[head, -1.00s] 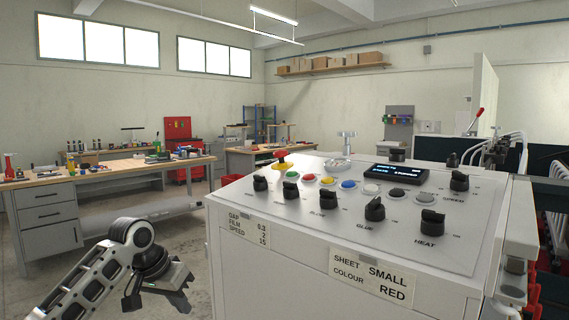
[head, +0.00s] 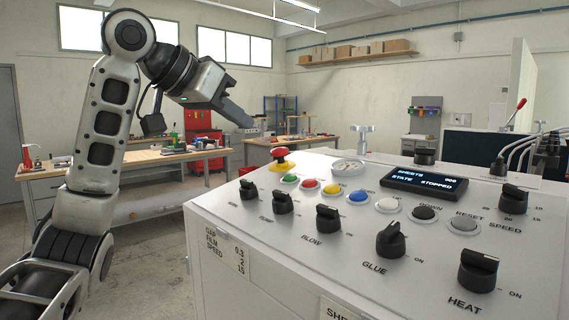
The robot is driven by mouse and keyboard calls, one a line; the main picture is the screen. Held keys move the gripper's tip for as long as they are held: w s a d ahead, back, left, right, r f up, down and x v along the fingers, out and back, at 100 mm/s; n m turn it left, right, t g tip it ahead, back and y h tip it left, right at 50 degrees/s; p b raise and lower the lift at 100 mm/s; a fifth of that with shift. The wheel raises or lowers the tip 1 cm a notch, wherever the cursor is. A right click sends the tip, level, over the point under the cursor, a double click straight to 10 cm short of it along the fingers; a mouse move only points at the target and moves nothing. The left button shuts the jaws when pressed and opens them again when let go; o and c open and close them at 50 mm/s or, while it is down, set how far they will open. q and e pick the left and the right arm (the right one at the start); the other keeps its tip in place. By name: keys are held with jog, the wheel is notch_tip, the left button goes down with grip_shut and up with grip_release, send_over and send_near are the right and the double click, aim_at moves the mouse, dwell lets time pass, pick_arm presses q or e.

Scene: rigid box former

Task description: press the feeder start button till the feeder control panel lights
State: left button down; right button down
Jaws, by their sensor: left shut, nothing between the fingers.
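The feeder control panel is the sloped white top (head: 330,225) of a machine, seen in the head view. Its small display (head: 424,182) is lit and reads "SHEETS 000" and "STATE STOPPED". A row of round buttons runs below it: green (head: 289,179), red (head: 309,184), yellow (head: 332,189), blue (head: 357,197), white (head: 388,205), dark (head: 424,212) and grey (head: 463,223). I cannot read which one is the start button. My left gripper (head: 248,121) is shut and empty, raised above and behind the panel's left end, apart from it. My right gripper is not in view.
A red mushroom knob (head: 281,156) stands at the panel's back left. Black knobs, such as the HEAT knob (head: 478,270), line its front. A silver post (head: 362,139) rises at its back edge. A cluttered workbench (head: 150,160) stands behind; the air above the panel is free.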

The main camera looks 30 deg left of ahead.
pick_arm(q)
jog(key=p, duration=0.2)
send_near(293, 174)
jog(key=w, duration=0.1)
jog(key=w+d+r, duration=0.1)
jog(key=w, duration=0.1)
jog(key=shift+r, duration=0.3)
jog(key=f, duration=0.1)
jog(key=w+f, duration=0.1)
jog(key=f, duration=0.1)
jog(key=shift+w+d+f, duration=0.2)
jog(key=shift+d+f, duration=0.05)
jog(key=shift+w+f, duration=0.1)
jog(key=shift+f, duration=0.45)
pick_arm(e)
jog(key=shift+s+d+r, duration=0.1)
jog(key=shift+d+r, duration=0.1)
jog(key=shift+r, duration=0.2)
